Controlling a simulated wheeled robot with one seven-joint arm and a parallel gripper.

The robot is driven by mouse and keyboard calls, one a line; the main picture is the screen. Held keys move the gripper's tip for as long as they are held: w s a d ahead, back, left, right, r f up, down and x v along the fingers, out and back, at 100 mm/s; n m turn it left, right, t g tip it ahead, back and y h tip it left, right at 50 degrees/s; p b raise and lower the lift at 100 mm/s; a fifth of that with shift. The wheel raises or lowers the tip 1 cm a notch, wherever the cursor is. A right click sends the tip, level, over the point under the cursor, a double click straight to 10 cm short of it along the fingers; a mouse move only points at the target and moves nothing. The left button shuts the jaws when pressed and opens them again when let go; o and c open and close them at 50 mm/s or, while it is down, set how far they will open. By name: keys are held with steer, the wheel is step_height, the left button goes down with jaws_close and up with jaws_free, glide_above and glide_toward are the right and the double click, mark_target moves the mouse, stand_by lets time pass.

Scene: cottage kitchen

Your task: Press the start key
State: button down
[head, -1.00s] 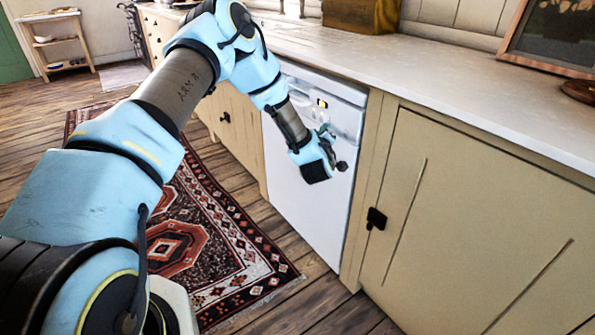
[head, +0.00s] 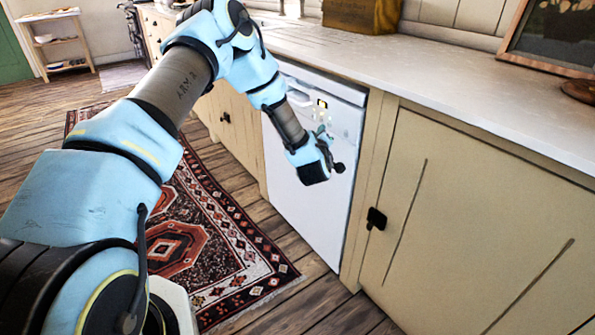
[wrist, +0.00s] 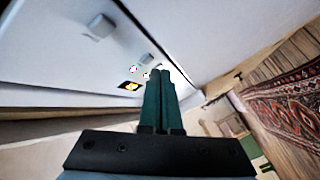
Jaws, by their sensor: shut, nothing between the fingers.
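The white dishwasher (head: 300,205) stands under the counter, with its control panel along the top of the front. In the wrist view the panel shows a small dark display with a yellow mark (wrist: 130,85), a round pink-rimmed key (wrist: 133,69) and a small greenish key (wrist: 146,75). I cannot tell which one is the start key. My gripper (wrist: 160,73) is shut and empty, its dark green fingers pointing at the panel just beside these keys. The fingertips cover part of the panel, and contact cannot be told. In the head view my wrist is in front of the dishwasher's upper front.
A grey protruding part (wrist: 100,25) and a smaller grey piece (wrist: 148,58) stick out from the dishwasher's front. Beige cupboards (head: 470,220) with black knobs flank it, under a pale counter (head: 430,75). A patterned rug (head: 215,235) lies on the wooden floor.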

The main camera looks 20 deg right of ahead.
steer(key=s+a, duration=0.1)
steer(key=a, duration=0.5)
steer(key=shift+p, duration=0.3)
stand_by(0.6)
steer(key=w+a+r+m+g+y, duration=0.1)
steer(key=a+r+m+g+y, duration=0.15)
steer(key=a, duration=0.75)
steer(key=a+r+m+g+y, duration=0.2)
steer(key=a+r+g, duration=0.15)
steer(key=a, duration=0.65)
steer(key=s+a+r+g+y, duration=0.2)
steer(key=s+a+g, duration=0.1)
steer(key=s+a, duration=0.7)
steer(key=s+a+r+g+y, duration=0.35)
steer(key=s+a, duration=0.45)
steer(key=a, duration=0.4)
step_height(320, 180, up, 12)
steer(key=p, duration=1.2)
steer(key=shift+s+f+h, duration=0.2)
steer(key=shift+s+h, duration=0.2)
